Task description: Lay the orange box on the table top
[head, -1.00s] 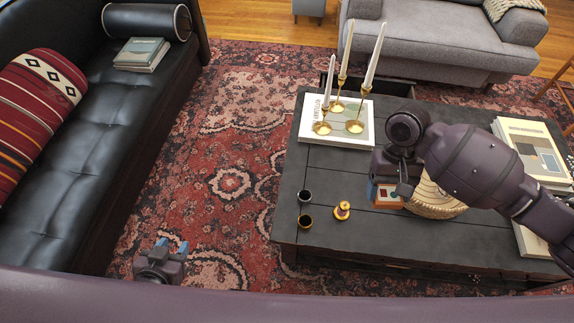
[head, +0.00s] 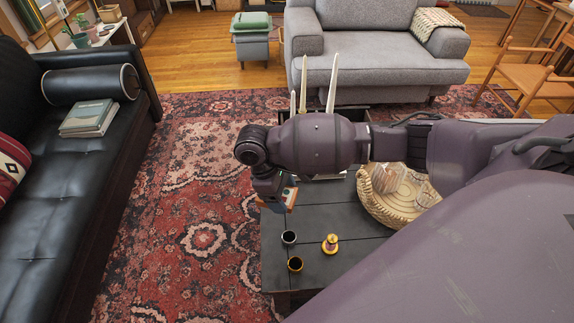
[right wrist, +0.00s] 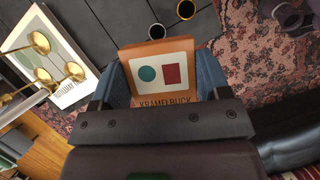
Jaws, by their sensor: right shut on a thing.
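The orange box (right wrist: 128,62) has a pale label with a green circle and a red rectangle. My right gripper (right wrist: 166,88) is shut on it, with a blue finger on each side. In the head view, the orange box (head: 291,199) shows only in part at my right gripper (head: 279,200), near the left edge of the dark table (head: 345,222). The box looks held above the table top; the exact gap is hard to tell. My left gripper does not show in the head view.
Two small cups (head: 289,237) (head: 295,264) and a gold-yellow object (head: 330,244) stand on the near left part of the table. A woven tray (head: 385,208) lies right of them. Candles (head: 332,85) rise behind my arm. A black sofa (head: 60,200) is left.

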